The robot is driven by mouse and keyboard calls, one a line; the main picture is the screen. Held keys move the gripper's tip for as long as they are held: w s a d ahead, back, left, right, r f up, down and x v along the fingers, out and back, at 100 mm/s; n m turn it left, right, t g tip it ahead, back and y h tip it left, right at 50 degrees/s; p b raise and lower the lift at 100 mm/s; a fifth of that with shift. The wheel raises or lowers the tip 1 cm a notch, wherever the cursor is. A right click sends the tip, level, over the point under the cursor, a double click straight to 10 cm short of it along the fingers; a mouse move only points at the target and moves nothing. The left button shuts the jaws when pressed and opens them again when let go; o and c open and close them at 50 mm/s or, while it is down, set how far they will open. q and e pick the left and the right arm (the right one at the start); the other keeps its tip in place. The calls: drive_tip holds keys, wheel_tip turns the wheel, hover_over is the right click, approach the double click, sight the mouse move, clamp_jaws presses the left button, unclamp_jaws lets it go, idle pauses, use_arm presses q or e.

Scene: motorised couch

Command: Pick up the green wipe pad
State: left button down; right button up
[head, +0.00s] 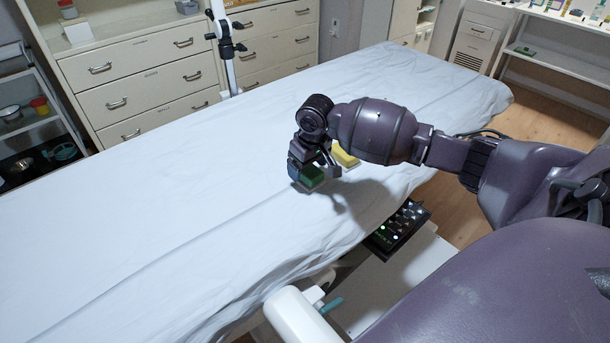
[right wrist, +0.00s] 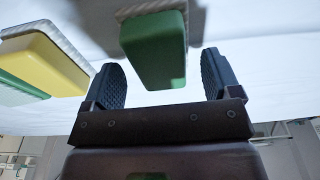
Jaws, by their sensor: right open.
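The green wipe pad (head: 313,177) lies on the white-sheeted couch in the head view, under my right gripper (head: 315,170). In the right wrist view the green pad (right wrist: 153,50) is a dark green block with a pale backing. It shows between the two black fingers of my right gripper (right wrist: 159,78), which are spread apart with a visible gap on each side of it. I cannot tell how deep the pad sits between them. My left gripper is not in view.
A yellow pad (head: 344,156) lies just right of the green one; in the right wrist view the yellow pad (right wrist: 48,58) has a paler green piece (right wrist: 14,92) beside it. A control panel (head: 398,226) sits at the couch's near edge. The sheet (head: 140,215) to the left is clear.

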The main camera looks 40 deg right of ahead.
drive_tip(key=shift+f, duration=0.65)
drive_tip(key=shift+f, duration=0.2)
idle(0.6)
drive_tip(key=shift+c, duration=0.3)
drive_tip(key=c, duration=0.7)
